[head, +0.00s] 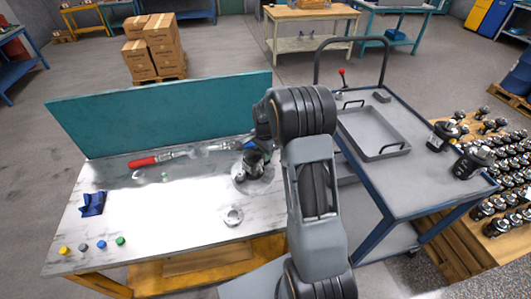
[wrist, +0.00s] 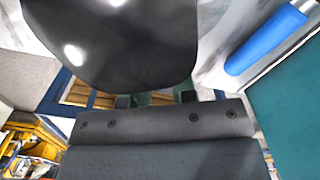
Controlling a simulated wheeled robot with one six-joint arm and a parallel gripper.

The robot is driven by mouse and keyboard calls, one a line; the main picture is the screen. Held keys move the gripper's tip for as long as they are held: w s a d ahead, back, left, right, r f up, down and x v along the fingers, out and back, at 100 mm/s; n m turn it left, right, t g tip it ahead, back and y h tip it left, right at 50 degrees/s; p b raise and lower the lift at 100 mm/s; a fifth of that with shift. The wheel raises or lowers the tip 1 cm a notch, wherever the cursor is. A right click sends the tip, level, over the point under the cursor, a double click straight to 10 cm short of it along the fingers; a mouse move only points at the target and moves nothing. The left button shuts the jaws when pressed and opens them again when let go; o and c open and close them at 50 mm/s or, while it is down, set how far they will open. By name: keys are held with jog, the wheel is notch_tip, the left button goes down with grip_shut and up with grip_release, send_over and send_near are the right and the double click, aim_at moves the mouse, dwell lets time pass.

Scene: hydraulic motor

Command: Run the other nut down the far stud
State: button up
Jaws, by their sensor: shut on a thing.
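The dark hydraulic motor (head: 252,168) stands on a round pale base on the bench, partly covered by my arm. In the wrist view a large, glossy dark body (wrist: 115,40) fills the top, very close to the camera; I take it for the motor. My gripper (head: 257,146) is at the motor's top, mostly hidden behind my own wrist. A grey part of it crosses the bottom of the wrist view. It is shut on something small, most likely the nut. The fingertips, the nut and the far stud are hidden, so their contact cannot be seen.
A red-handled wrench (head: 150,160) lies along the teal back panel (head: 165,110). A blue handle (wrist: 265,40) lies close to the gripper. A ring-shaped part (head: 232,216) and a blue cloth (head: 92,204) lie on the bench. A cart (head: 415,190) stands right.

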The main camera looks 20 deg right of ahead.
jog(key=m, duration=0.4)
jog(key=shift+m, duration=0.4)
jog(key=o, duration=0.7)
jog(key=shift+c, duration=0.2)
jog(key=n, duration=1)
jog(key=shift+b, duration=0.3)
